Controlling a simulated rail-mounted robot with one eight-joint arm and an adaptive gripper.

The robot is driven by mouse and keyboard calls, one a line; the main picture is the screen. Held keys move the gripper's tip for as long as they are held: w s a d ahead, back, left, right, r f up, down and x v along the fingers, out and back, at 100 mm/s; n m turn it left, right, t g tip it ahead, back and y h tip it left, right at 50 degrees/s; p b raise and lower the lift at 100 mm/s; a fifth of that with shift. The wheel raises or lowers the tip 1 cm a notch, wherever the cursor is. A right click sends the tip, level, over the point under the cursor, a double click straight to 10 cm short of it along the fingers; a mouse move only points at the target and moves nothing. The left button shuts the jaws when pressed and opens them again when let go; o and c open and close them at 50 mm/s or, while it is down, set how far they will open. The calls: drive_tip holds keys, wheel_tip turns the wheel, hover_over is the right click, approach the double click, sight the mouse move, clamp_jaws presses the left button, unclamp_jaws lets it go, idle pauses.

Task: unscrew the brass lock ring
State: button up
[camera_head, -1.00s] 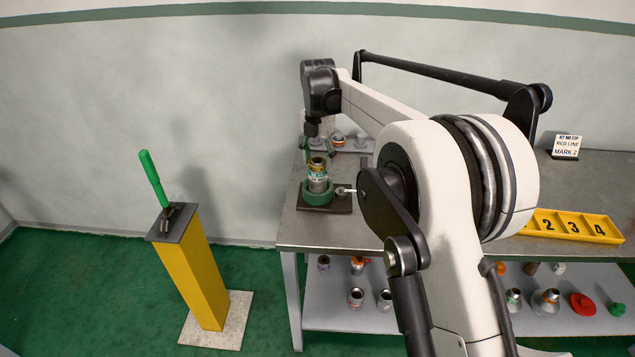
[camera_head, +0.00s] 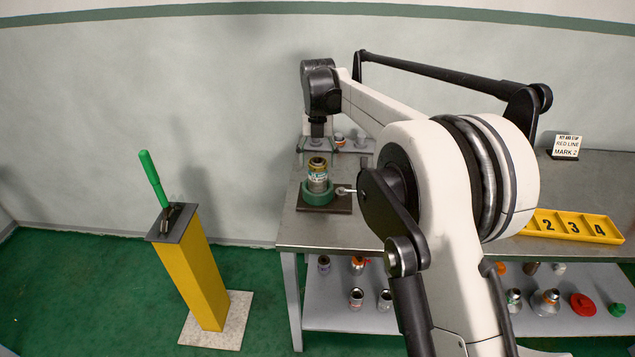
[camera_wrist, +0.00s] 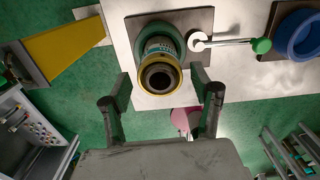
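A pipe fitting stands upright in a green round vise (camera_head: 304,196) on the bench. Its brass ring (camera_head: 317,163) is at the top, above a pale banded body (camera_head: 317,181). In the wrist view the brass ring (camera_wrist: 161,93) shows as a yellow rim around a dark bore, with the green vise (camera_wrist: 146,33) behind it. My gripper (camera_wrist: 161,96) is open, one finger on each side of the ring, with visible gaps. No contact shows. In the head view my wrist is above the fitting, and the fingers are hard to make out.
A vise handle with a green knob (camera_wrist: 261,46) sticks out to the right, near a blue ring-shaped vise (camera_wrist: 301,35). A yellow post (camera_head: 200,270) with a green lever (camera_head: 153,178) stands left of the bench. A yellow numbered tray (camera_head: 570,226) lies at right.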

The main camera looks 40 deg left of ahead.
drive_tip(key=m, duration=2.8)
drive_tip(key=shift+m, duration=0.3)
drive_tip(key=shift+c, duration=0.5)
